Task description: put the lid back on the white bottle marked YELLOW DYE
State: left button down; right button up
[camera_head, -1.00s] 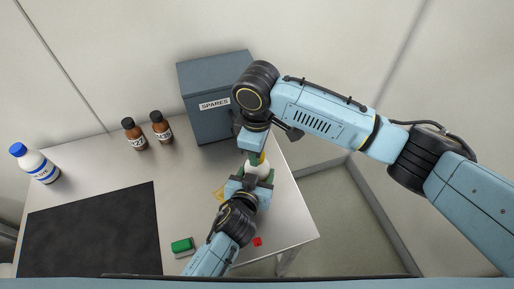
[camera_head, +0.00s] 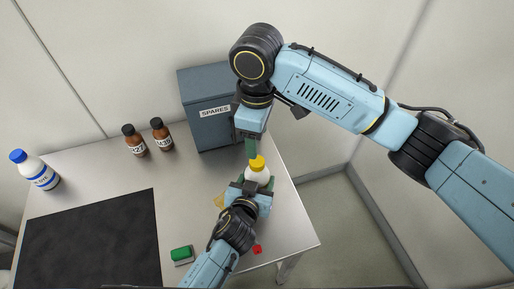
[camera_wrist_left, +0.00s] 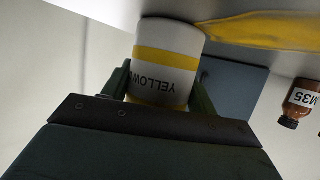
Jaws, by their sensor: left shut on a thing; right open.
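The white bottle (camera_head: 257,174) stands upright near the right edge of the table. Its yellow lid (camera_head: 257,162) sits on top of its neck; how tightly, I cannot tell. In the left wrist view, the bottle (camera_wrist_left: 168,45) shows a yellow band and the letters YELLOW, upside down. My left gripper (camera_wrist_left: 160,90) is shut around the bottle's sides, low in the head view. My right gripper (camera_head: 251,151) is open and empty just above the lid, pointing down. The lid is out of sight in the wrist view.
A grey SPARES box (camera_head: 207,128) stands behind. Two brown bottles (camera_head: 134,142) (camera_head: 161,136) and a blue-capped white bottle (camera_head: 40,172) stand left. A black mat (camera_head: 90,240), a green-topped block (camera_head: 182,254), a small red piece (camera_head: 257,249) and a yellow spill (camera_head: 219,200) lie on the table.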

notch_tip(320, 180, up, 4)
dwell(0.4)
pick_arm(q)
jog(key=shift+c, duration=1.9)
grip_release()
jog(key=p+v, duration=0.1)
jog(key=v, duration=1.2)
jog(key=shift+s, duration=0.2)
pick_arm(e)
jog(key=shift+r, duration=0.55)
pick_arm(q)
jog(key=shift+r, duration=0.1)
